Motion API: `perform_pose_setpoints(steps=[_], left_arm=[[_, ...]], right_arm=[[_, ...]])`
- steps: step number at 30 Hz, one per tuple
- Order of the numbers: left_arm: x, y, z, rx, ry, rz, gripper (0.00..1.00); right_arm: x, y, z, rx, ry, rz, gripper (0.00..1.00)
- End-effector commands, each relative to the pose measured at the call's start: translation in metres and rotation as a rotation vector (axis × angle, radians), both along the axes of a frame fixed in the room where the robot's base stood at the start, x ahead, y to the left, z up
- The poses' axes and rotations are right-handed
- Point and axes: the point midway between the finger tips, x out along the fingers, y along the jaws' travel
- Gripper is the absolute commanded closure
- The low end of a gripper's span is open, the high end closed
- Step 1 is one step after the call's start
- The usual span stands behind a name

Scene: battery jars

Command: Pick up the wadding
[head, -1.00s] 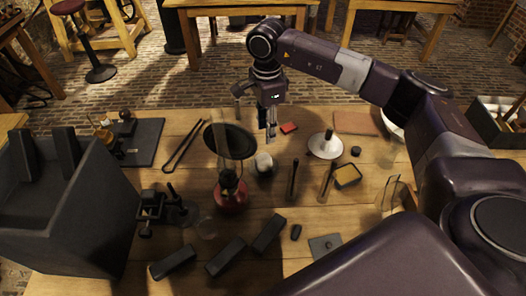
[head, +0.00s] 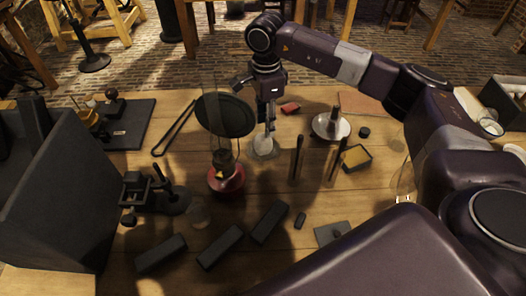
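The wadding appears to be the small white, rounded thing (head: 263,146) on the wooden table, just right of the red-based lamp. A clear glass outline seems to surround it, but I cannot tell its shape well. My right gripper (head: 267,127) points down from above, with its fingertips right over or at the top of the white thing. The fingers look close together and overlap in the view, so the gap between them and any contact are unclear. My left gripper is not in view.
The red lamp (head: 227,180) with its dark round shade (head: 225,114) stands close left of my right gripper. Two dark upright rods, a white dish (head: 331,127) and a yellow-topped tin (head: 356,158) stand to the right. Dark blocks (head: 220,246) lie in front. A large dark box (head: 60,200) fills the left.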

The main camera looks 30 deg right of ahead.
Motion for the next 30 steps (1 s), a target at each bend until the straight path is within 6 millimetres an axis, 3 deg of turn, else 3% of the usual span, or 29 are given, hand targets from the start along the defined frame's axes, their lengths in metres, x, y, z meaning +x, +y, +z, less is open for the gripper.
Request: perform_pose_setpoints(steps=[3,13,21,30], left_arm=[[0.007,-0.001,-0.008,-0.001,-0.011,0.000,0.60],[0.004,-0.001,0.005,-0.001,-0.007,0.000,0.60],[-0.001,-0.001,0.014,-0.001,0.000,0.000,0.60],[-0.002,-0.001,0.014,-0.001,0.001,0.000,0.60]], right_arm=[[0.000,0.000,-0.011,0.000,0.000,0.000,0.65],[-0.001,0.002,-0.043,0.000,0.003,-0.001,0.65],[-0.002,0.004,-0.081,0.000,0.002,0.000,0.65],[-0.001,0.004,-0.085,0.000,-0.001,0.000,0.66]])
